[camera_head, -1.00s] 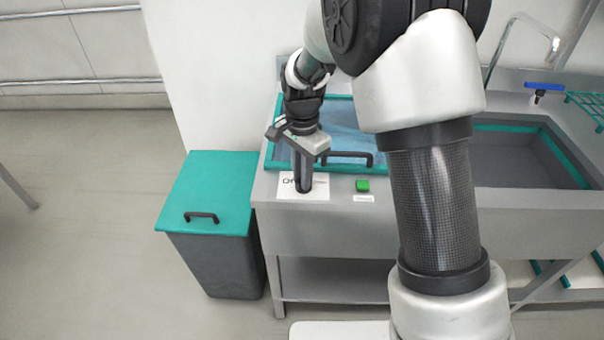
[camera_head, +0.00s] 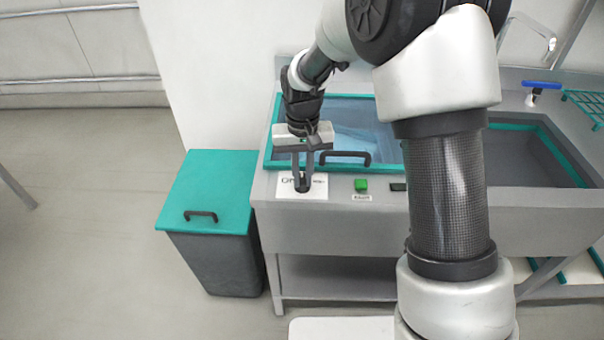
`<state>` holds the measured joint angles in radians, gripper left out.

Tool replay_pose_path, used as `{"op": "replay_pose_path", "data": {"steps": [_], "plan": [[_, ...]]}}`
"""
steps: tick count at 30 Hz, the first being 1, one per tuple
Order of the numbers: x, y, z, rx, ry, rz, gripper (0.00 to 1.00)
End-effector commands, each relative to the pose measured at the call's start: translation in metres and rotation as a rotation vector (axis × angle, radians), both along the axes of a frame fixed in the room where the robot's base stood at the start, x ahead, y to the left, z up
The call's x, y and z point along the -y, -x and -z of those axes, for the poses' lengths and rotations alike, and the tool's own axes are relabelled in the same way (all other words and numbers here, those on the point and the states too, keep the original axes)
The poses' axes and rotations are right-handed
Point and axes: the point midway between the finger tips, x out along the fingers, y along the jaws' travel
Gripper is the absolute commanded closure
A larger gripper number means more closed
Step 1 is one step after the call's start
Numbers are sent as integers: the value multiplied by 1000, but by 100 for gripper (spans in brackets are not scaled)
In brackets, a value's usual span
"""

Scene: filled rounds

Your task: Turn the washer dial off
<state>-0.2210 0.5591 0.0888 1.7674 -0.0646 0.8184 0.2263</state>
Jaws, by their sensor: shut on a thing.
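The washer dial (camera_head: 302,188) is a small dark knob on a white label plate (camera_head: 318,191) at the front left of the grey counter. Part of the label's lettering shows left of the dial. My gripper (camera_head: 302,182) points down from above, and its two fingers are shut on the dial, one on each side. The fingers hide much of the dial, so where it points cannot be told.
A blue-glazed lid with a teal frame (camera_head: 268,160) and a black handle (camera_head: 346,158) lies behind the dial. A green button (camera_head: 361,185) sits to its right. A teal-lidded bin (camera_head: 212,180) stands left, and a sink (camera_head: 535,160) right.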

Motion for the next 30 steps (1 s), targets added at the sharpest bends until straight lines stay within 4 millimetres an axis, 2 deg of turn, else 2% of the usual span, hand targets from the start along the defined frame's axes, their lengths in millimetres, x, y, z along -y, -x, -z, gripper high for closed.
{"op": "replay_pose_path", "data": {"steps": [18, 30], "plan": [[3, -2, -2, 3, -1, -576, 100], [3, -3, -2, 3, -1, -834, 100]]}}
